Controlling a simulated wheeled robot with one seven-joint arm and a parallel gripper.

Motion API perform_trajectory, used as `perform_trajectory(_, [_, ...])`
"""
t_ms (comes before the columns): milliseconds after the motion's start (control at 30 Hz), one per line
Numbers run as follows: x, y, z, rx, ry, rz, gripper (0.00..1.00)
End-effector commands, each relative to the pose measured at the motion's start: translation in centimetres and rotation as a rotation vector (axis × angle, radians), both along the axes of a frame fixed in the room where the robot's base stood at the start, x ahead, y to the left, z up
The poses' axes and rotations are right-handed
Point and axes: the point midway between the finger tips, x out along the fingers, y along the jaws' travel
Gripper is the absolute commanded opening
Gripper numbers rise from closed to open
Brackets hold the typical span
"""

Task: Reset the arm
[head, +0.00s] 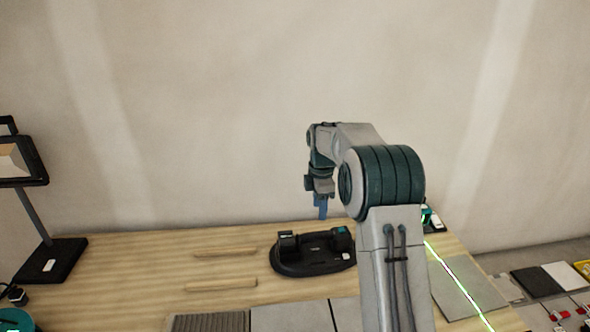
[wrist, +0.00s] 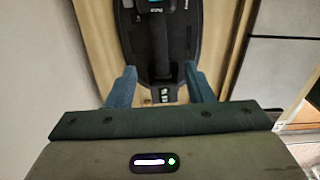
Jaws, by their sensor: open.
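My gripper (head: 322,207) hangs pointing down above the back of the wooden table, over the black suction lifter with a handle (head: 308,262). In the wrist view my gripper (wrist: 163,88) is open, its two blue fingers apart. The black device (wrist: 160,40) shows beyond and between the fingers in that view. Nothing is held between the fingers. My arm hides part of the table and the right end of the device in the head view.
Two wooden strips (head: 222,285) lie left of the device on the table (head: 120,275). Grey tiles (head: 290,317) lie at the front. A black lamp stand (head: 52,262) is at the left. A green laser line (head: 455,280) crosses a grey tile at the right. A wall stands behind.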

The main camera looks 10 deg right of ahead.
Motion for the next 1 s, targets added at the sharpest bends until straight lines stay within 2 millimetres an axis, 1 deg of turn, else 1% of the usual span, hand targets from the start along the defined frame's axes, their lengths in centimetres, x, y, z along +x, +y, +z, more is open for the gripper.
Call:
perform_trajectory(67, [-0.5,0.0,0.6,-0.001,-0.006,-0.023,0.47])
perform_trajectory(167, [-2.2,0.2,2.2,-0.002,-0.022,-0.109,0.47])
perform_trajectory(267, [-4.9,0.3,4.2,-0.002,-0.043,-0.243,0.47])
perform_trajectory(400, [-9.3,0.5,6.6,0.007,-0.077,-0.452,0.47])
perform_trajectory(467, [-11.3,0.6,7.4,0.013,-0.090,-0.541,0.47])
perform_trajectory(600, [-16.2,0.6,8.7,0.034,-0.121,-0.751,0.47])
perform_trajectory(667, [-18.3,0.7,9.0,0.045,-0.132,-0.841,0.47])
perform_trajectory(800, [-23.4,0.7,9.2,0.078,-0.158,-1.052,0.47])
perform_trajectory(1000, [-30.4,0.7,8.0,0.138,-0.184,-1.346,0.47])
